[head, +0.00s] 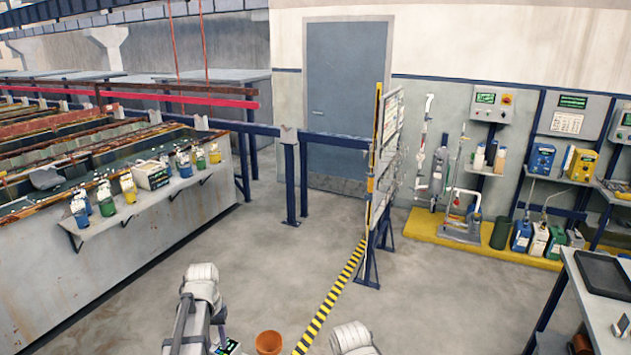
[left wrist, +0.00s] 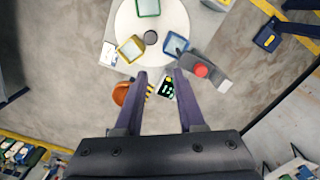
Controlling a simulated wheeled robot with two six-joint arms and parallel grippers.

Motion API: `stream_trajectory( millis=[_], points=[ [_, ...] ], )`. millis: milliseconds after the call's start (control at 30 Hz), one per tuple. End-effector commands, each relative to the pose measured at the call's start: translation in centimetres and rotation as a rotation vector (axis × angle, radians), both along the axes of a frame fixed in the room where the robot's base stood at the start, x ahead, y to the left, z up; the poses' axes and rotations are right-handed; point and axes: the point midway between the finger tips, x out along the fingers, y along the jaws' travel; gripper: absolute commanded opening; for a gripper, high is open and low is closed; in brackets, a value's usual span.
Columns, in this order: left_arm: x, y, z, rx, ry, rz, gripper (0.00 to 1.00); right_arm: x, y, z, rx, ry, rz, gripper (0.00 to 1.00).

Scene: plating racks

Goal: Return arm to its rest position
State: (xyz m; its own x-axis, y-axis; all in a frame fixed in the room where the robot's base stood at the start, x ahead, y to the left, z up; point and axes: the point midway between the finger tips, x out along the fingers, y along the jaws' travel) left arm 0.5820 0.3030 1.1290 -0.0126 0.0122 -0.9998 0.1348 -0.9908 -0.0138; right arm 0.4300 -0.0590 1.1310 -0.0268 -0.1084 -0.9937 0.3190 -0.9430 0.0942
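My left arm (head: 200,290) comes up from the bottom edge of the head view; its fingertips cannot be made out there. In the left wrist view my left gripper (left wrist: 159,75) has two dark purple fingers spread apart, with nothing held between them. It points down over a round white surface and the floor; its height above them is hard to judge. A pale link of my right arm (head: 352,337) shows at the bottom of the head view. My right gripper is out of sight.
An orange-brown pot (head: 269,342) and a small screen device (head: 228,347) are low in front. Coloured containers (left wrist: 131,48) stand on the round white surface (left wrist: 160,22). A tank line (head: 120,270) is left, a tall rack panel (head: 388,150) ahead, a bench (head: 600,325) right. Open floor lies between.

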Motion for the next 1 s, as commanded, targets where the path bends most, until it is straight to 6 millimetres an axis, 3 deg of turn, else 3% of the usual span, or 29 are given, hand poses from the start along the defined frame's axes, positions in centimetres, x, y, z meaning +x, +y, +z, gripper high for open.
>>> stream_trajectory(
  millis=[33,200,400,633,1000],
  points=[
    [-1.6,-3.7,-2.8,0.007,0.006,-0.055,0.39,0.0,0.0,-2.8,0.000,0.000,0.001,0.50],
    [-6.1,-13.3,-7.3,0.034,0.025,-0.217,0.39,0.0,0.0,-7.4,-0.001,-0.001,0.004,0.50],
    [-11.6,-20.6,-11.1,0.064,0.035,-0.372,0.39,0.0,0.0,-11.3,-0.001,-0.002,0.007,0.50],
    [-15.0,-23.9,-12.9,0.084,0.039,-0.459,0.39,0.1,0.0,-13.0,-0.002,-0.002,0.008,0.50],
    [-15.2,-24.2,-12.8,0.085,0.039,-0.468,0.39,0.0,0.0,-13.0,-0.002,-0.002,0.009,0.50]
  ],
)
